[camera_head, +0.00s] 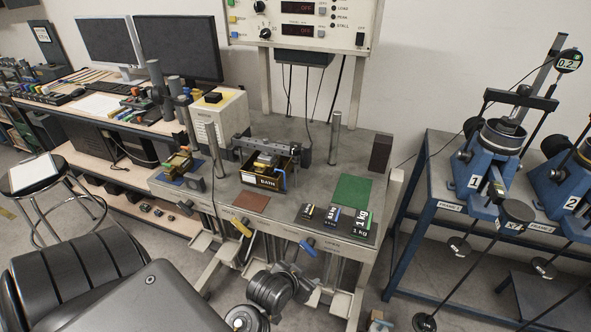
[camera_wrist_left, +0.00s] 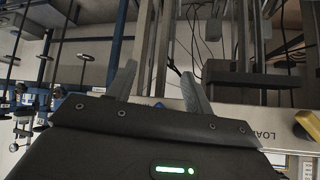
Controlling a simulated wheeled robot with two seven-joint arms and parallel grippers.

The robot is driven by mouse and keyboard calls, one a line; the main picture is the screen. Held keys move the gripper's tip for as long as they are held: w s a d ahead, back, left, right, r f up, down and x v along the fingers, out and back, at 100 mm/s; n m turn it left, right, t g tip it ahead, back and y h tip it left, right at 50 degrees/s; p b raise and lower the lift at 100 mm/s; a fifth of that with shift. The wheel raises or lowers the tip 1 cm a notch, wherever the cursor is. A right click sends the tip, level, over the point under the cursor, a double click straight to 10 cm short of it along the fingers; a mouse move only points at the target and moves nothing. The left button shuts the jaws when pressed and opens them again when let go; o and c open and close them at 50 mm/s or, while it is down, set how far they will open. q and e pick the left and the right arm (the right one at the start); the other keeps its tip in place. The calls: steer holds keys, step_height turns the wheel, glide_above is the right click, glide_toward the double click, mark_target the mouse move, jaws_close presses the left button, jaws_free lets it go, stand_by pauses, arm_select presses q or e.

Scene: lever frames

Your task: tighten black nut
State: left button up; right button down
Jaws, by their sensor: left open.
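I cannot pick out the black nut for sure in either view. In the head view, a lever apparatus with a box marked BATH (camera_head: 266,181) stands on the grey bench (camera_head: 225,205). A yellow handle (camera_head: 241,227) and a blue handle (camera_head: 307,248) stick out from the front edge. My left gripper (camera_wrist_left: 158,68) shows in the left wrist view, its two grey fingers apart with nothing held between them. My right gripper is in neither view.
Labelled black weights (camera_head: 333,217) and a green mat (camera_head: 352,190) lie on the bench's right. A blue rack (camera_head: 440,190) with numbered lever frames and hanging weights stands at right. A stool (camera_head: 33,180) and a desk with monitors (camera_head: 178,47) are at left.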

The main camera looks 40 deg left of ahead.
arm_select(q)
step_height(320, 180, up, 7)
steer(key=t, duration=0.1)
steer(key=n+t+y, duration=0.5)
steer(key=n+y, duration=0.2)
steer(key=y, duration=0.2)
glide_toward(295, 153)
steer(key=p+x, duration=0.2)
steer(key=x, duration=0.8)
steer(key=shift+w+a, duration=0.1)
steer(key=shift+w, duration=0.05)
